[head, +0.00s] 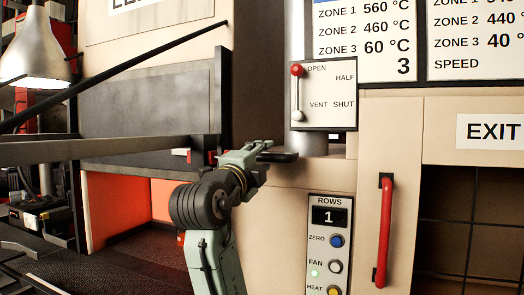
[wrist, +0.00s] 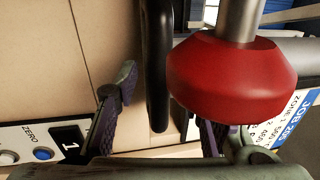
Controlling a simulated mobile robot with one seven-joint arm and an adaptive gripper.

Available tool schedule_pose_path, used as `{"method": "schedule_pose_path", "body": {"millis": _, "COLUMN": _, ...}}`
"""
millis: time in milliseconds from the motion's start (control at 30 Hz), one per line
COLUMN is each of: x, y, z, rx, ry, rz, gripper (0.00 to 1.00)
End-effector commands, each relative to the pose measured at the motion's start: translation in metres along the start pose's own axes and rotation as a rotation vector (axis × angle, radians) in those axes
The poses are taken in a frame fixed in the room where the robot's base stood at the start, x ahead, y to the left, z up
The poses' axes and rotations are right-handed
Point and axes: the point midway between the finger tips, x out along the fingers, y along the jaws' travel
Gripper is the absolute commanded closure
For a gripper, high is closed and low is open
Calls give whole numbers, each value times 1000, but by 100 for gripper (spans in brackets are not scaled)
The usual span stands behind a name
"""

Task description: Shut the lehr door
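The lehr front shows at left in the head view. A dark grey panel (head: 150,105), probably the door, stands above an orange-lit opening (head: 118,205). The lever box (head: 335,95) is marked OPEN, HALF, VENT and SHUT. Its red knob (head: 297,70) sits beside OPEN. My gripper (head: 272,154) is just below and left of the box. In the wrist view a red knob (wrist: 232,80) on a metal stem looms close to the camera. My gripper's fingers (wrist: 160,108) are spread apart, with a dark bar (wrist: 157,70) showing between them. I cannot tell whether they touch it.
A red upright handle (head: 384,232) is on the cream panel at right, beside the EXIT opening. A ROWS button panel (head: 328,245) lies below the lever box. Zone display boards (head: 365,45) hang above. A lamp (head: 36,50) hangs at far left.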

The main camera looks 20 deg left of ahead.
Motion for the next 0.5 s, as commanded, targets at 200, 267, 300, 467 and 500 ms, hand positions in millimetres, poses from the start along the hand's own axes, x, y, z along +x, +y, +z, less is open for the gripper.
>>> {"method": "schedule_pose_path", "body": {"millis": 200, "x": 7, "y": 0, "z": 1, "rx": 1, "ry": -2, "rz": 0, "gripper": 64}}
{"method": "schedule_pose_path", "body": {"millis": 267, "x": 6, "y": 1, "z": 1, "rx": 1, "ry": -2, "rz": 0, "gripper": 64}}
{"method": "schedule_pose_path", "body": {"millis": 300, "x": 6, "y": 1, "z": 1, "rx": 1, "ry": -2, "rz": 0, "gripper": 64}}
{"method": "schedule_pose_path", "body": {"millis": 467, "x": 6, "y": 1, "z": 0, "rx": 0, "ry": -1, "rz": 0, "gripper": 70}}
{"method": "schedule_pose_path", "body": {"millis": 500, "x": 6, "y": 0, "z": 0, "rx": 0, "ry": -1, "rz": 0, "gripper": 73}}
